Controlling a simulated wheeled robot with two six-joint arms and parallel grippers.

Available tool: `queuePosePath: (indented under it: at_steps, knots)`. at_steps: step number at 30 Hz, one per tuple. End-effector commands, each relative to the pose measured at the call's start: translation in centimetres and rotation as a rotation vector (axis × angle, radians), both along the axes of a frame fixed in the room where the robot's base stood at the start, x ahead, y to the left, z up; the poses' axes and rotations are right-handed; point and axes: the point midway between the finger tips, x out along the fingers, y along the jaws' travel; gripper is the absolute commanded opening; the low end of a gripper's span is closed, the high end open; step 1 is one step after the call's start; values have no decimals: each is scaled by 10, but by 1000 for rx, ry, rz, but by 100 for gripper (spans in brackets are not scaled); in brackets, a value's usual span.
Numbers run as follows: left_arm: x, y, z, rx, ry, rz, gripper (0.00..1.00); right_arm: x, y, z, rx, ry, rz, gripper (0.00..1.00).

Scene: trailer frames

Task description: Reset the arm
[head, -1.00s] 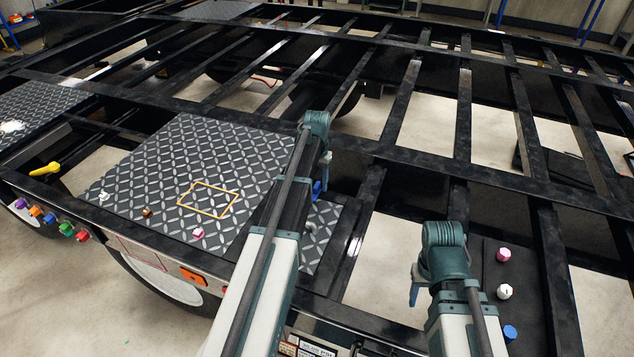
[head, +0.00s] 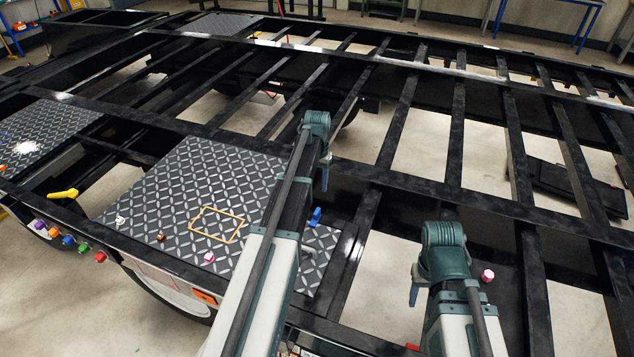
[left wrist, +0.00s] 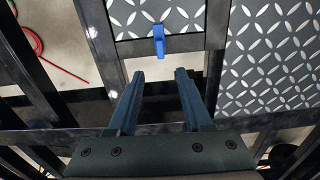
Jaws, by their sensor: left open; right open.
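My left arm reaches in from the bottom middle of the head view, and its gripper (head: 325,172) hangs over the trailer frame, mostly hidden by the arm. In the left wrist view the left gripper (left wrist: 160,74) is open, with nothing between its fingers. A blue handle (left wrist: 159,41) on the trailer lies beyond the fingertips, apart from them. My right arm is at the lower right of the head view, bent down. Only part of its gripper (head: 414,288) shows, and its fingertips cannot be made out clearly.
The black trailer frame (head: 408,100) with open gaps fills the view. A diamond plate (head: 185,190) carries a yellow rectangular outline (head: 217,224) and small coloured pieces. A pink knob (head: 488,275) sits beside the right arm. A yellow handle (head: 63,194) is at left.

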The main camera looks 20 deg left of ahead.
Motion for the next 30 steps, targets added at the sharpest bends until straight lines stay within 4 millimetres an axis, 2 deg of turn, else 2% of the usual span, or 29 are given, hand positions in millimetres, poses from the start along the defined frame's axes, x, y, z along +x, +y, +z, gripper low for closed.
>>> queuePosePath:
  at_steps: [1,3,17,20,23,25,30]
  knots:
    - [0,0,7,0,0,0,50,0,0,7,0,0,-1,52]
    - [0,0,8,0,0,0,50,0,0,8,0,0,-2,52]
    - [0,0,7,0,0,0,50,0,0,7,0,0,-2,52]
    - [-6,-12,4,2,2,-12,50,0,0,4,0,0,-2,52]
    - [-26,-48,-3,8,8,-48,50,0,0,-4,0,0,-1,52]
    - [-50,-87,-11,16,15,-88,50,0,0,-11,0,0,-1,52]
    - [-126,-179,-31,47,32,-201,50,0,0,-31,0,0,0,52]
